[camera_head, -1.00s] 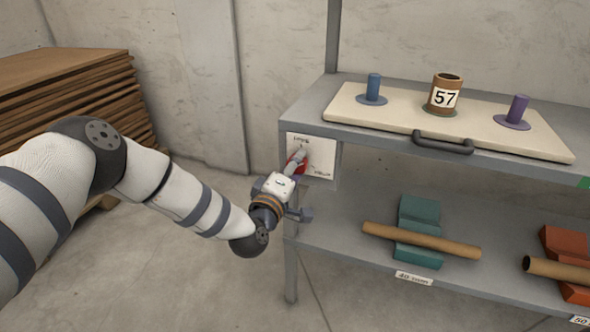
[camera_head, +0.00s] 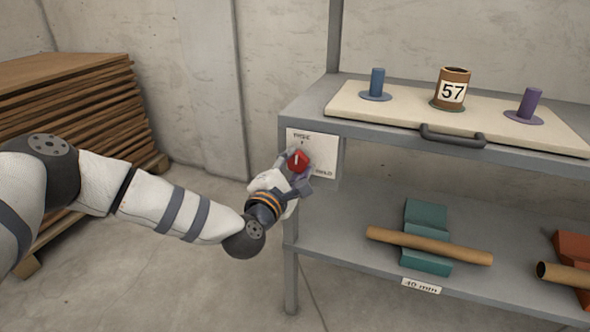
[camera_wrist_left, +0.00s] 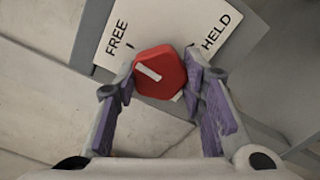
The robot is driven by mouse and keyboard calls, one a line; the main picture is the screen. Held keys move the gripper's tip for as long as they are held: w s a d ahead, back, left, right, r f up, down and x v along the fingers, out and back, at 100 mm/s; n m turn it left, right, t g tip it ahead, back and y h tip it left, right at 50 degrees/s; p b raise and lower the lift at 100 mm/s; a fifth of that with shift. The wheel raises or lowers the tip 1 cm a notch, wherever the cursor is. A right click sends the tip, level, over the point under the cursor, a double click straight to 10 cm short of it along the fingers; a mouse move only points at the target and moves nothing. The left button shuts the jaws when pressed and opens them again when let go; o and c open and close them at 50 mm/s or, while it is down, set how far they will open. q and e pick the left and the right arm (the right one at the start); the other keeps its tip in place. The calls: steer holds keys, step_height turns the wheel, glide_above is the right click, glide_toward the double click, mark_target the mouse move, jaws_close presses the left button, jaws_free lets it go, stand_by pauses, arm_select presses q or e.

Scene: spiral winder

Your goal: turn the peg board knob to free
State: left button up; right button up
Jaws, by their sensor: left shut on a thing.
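The red knob (camera_head: 297,160) is on a white plate (camera_head: 326,154) at the left end of the shelf unit. The plate reads FREE at the top and HELD at the lower right. The knob's white mark points up, about toward FREE. In the left wrist view the red knob (camera_wrist_left: 160,74) shows its mark slanting to the upper left, near the FREE side. My left gripper (camera_head: 293,168) is shut on the knob, with a finger on either side. The cream peg board (camera_head: 390,118) lies on the top shelf. My right gripper is not in view.
A tube (camera_head: 430,246) rests on a teal block on the lower shelf. Stacked boards (camera_head: 75,110) stand at left.

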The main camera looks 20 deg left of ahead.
arm_select(q)
steer(key=shift+n+b, duration=0.3)
steer(key=shift+n, duration=0.3)
steer(key=o, duration=1.1)
steer(key=shift+o, duration=0.2)
steer(key=s, duration=1.2)
steer(key=shift+a, duration=0.2)
